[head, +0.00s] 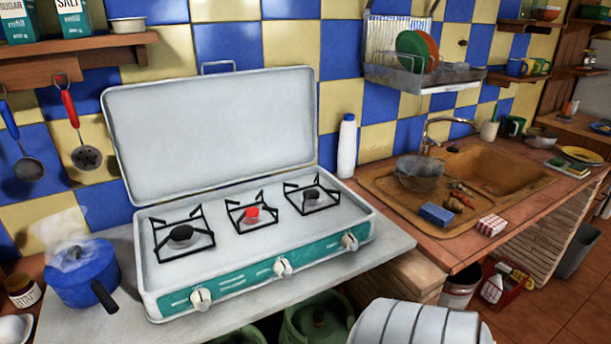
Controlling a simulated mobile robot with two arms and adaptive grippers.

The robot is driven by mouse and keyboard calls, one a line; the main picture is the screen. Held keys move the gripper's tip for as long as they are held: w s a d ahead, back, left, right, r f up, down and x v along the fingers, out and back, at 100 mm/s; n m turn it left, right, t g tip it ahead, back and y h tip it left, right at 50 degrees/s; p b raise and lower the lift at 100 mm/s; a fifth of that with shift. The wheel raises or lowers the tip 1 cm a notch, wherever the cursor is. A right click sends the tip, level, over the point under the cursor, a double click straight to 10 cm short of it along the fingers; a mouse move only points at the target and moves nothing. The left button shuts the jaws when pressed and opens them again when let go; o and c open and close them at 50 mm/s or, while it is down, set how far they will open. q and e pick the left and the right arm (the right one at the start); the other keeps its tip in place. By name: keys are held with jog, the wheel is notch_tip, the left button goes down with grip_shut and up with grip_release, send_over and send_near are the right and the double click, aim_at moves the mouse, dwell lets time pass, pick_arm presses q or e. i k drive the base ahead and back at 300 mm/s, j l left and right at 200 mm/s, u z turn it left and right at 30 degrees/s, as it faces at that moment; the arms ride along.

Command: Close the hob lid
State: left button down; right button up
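The hob (265,245) stands on the grey slab of the counter. It has three burners under black pan supports, the middle burner cap red, and three white knobs on a green front panel. Its white lid (215,132) stands raised at the back edge, leaning slightly back near the tiled wall. A thin wire handle (218,66) shows at the lid's top edge. The burners are bare, with no pots on them.
A steaming blue pot (82,274) stands left of the hob, its black handle near the hob's front left corner. A white bottle (347,146) stands right of the lid. The sink (500,172) is further right.

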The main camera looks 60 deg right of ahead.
aim_at(171, 139)
jog(key=z, duration=1.1)
